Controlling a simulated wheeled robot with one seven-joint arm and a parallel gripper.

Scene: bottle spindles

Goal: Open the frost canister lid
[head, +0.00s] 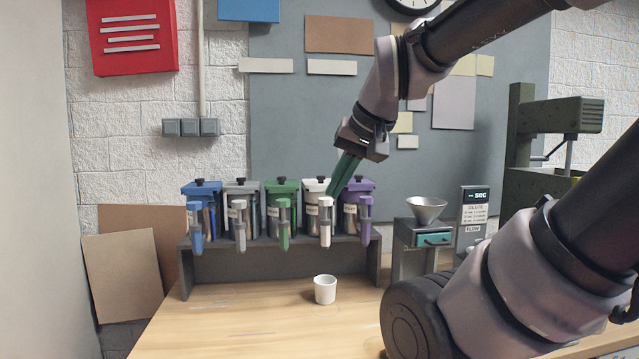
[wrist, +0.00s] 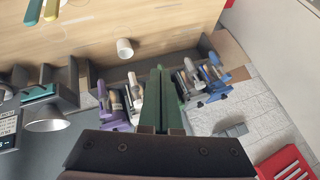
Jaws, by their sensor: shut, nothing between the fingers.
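Five canisters with lids stand in a row on a dark rack. The white-lidded canister (head: 316,184), second from the right, has a dark knob and a white spout tube; its lid looks down. Its label is too small to read, so I cannot confirm it is the frost one. My gripper (head: 333,191) has its green fingers shut and empty, pointing down at the right side of the white lid, near the purple canister (head: 358,184). I cannot tell whether they touch the lid. In the wrist view my gripper (wrist: 160,72) hides much of the middle of the row.
The blue (head: 201,188), grey (head: 243,187) and green canisters (head: 282,187) stand to the left on the rack (head: 187,272). A white cup (head: 325,290) stands on the wooden table in front. A funnel (head: 426,209) on a stand is at the right. The table's front left is clear.

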